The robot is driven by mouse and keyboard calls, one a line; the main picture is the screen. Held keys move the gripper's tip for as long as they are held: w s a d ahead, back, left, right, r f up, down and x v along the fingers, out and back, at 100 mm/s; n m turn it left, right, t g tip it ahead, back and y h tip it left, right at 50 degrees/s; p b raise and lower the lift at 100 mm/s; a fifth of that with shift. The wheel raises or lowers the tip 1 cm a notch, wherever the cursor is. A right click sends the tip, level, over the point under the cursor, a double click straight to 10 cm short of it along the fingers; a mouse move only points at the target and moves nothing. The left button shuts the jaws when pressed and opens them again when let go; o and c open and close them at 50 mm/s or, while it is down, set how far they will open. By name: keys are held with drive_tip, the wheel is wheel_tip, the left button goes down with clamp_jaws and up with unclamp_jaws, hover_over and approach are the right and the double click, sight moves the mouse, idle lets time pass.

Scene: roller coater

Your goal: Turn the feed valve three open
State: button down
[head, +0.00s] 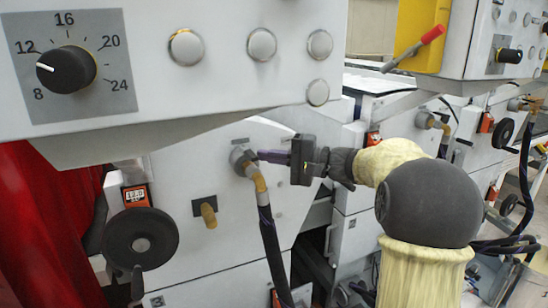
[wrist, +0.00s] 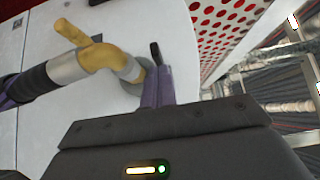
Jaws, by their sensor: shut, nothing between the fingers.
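A valve fitting (head: 240,158) with a grey round hub, a brass-yellow elbow and a dark hose below sticks out of the white machine panel. I cannot read a label naming it feed valve three. In the wrist view the yellow elbow (wrist: 98,52) and grey collar are left of my fingers, and a small black lever (wrist: 155,50) shows just past the fingertips. My gripper (head: 262,156) comes from the right, with its purple fingers shut and empty beside the hub. They also show in the wrist view (wrist: 157,86). I cannot tell whether they touch the lever.
A control box with a black dial (head: 67,69) overhangs above left. A black handwheel (head: 141,240) and a yellow knob (head: 208,214) are lower left. Similar fittings (head: 426,119) stand on machines further right. A red-dotted perforated panel (wrist: 222,30) is right of my fingers.

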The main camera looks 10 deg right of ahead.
drive_tip(key=shift+s+a, duration=0.15)
drive_tip(key=shift+a, duration=0.2)
drive_tip(key=shift+d, duration=0.45)
drive_tip(key=w+d+b+v, duration=0.1)
drive_tip(key=b+v, duration=0.1)
drive_tip(key=v, duration=1)
drive_tip(key=shift+w+d, duration=0.2)
drive_tip(key=shift+d, duration=0.05)
drive_tip(key=shift+d+f, duration=0.1)
drive_tip(key=shift+s, duration=0.15)
